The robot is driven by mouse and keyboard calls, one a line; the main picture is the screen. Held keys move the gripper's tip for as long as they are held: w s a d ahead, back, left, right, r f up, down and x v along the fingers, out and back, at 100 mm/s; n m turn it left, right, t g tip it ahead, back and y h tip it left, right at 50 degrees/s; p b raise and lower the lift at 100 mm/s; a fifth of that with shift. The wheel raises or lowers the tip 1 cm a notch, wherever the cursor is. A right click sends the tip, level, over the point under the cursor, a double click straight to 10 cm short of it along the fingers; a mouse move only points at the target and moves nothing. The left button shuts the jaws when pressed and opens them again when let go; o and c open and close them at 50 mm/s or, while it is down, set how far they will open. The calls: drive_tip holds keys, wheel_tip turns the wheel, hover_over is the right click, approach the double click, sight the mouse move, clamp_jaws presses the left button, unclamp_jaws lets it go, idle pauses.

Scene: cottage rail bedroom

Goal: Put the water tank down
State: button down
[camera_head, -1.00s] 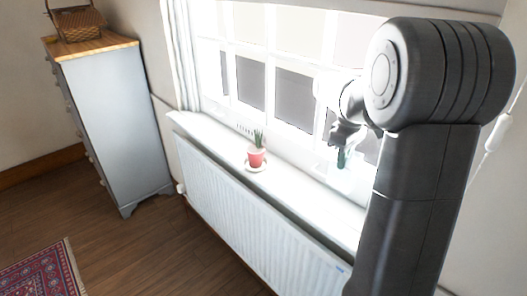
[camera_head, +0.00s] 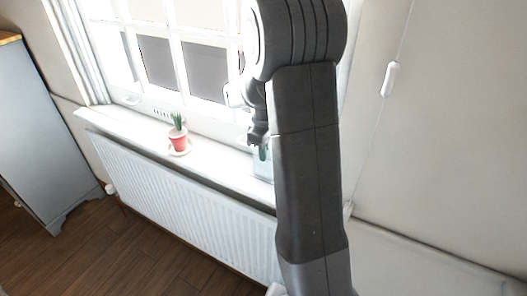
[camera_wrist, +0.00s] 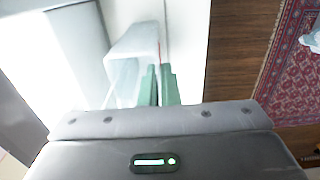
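The water tank (camera_wrist: 133,48) is a clear, pale box. In the wrist view it lies just beyond my green fingers, its right wall running down between them. My gripper (camera_wrist: 158,86) looks shut on that wall, with the fingers close together. In the head view my gripper (camera_head: 259,138) points down over the windowsill (camera_head: 215,157). The tank (camera_head: 262,167) shows faintly below it, partly hidden by my arm. I cannot tell whether its bottom touches the sill.
A potted plant (camera_head: 178,139) in a red pot stands on a saucer on the sill, left of the tank. The window is close behind. A white radiator (camera_head: 185,205) is below the sill. A grey cabinet (camera_head: 40,140) stands at left. A patterned rug (camera_wrist: 287,62) shows in the wrist view.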

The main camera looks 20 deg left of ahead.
drive_tip(key=c, duration=2.1)
unclamp_jaws()
drive_tip(key=shift+f, duration=0.15)
drive_tip(key=o, duration=0.4)
drive_tip(key=shift+r, duration=0.2)
wheel_tip(320, 180, up, 12)
drive_tip(key=shift+b, duration=0.3)
drive_tip(key=shift+f, duration=4.35)
